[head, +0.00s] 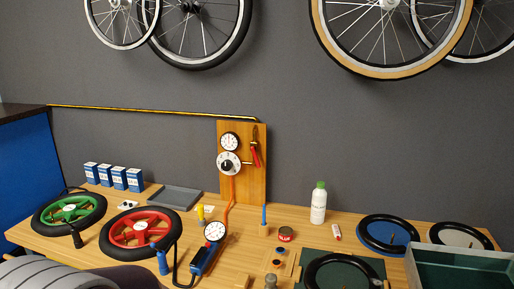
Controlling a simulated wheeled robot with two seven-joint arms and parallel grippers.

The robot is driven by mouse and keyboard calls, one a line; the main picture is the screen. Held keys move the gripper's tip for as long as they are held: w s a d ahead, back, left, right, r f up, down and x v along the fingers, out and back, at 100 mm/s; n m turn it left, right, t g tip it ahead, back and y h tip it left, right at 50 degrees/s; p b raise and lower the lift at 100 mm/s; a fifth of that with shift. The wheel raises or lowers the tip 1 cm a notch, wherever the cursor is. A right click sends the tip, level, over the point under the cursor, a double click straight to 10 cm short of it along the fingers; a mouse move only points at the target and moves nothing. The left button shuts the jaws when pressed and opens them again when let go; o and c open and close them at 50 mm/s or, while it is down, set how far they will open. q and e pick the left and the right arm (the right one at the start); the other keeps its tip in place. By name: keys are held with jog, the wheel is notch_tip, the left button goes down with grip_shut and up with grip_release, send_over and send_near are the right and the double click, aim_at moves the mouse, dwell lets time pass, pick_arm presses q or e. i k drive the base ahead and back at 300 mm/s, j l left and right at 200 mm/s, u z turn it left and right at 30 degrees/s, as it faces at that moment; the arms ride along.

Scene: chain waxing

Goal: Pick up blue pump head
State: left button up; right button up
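A blue upright grip-like piece (161,261) stands at the front edge of the red wheel, and I take it to be the blue pump head. To its right is a blue inflator body (205,258) with a round white gauge (215,231); a black hose curves down beside it, and I cannot tell exactly where the hose ends join. A thin blue upright piece (264,215) stands further right. Neither gripper shows in the head view. A grey ridged shape covers the lower left corner.
A red-rimmed wheel (110,236) and a green-rimmed wheel (42,216) lie at the left. Blue boxes (119,178), a grey tray (178,196), a wooden gauge board (257,188) and a white bottle (318,207) stand behind.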

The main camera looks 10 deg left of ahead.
aim_at(162, 259)
jog(key=u, duration=1.25)
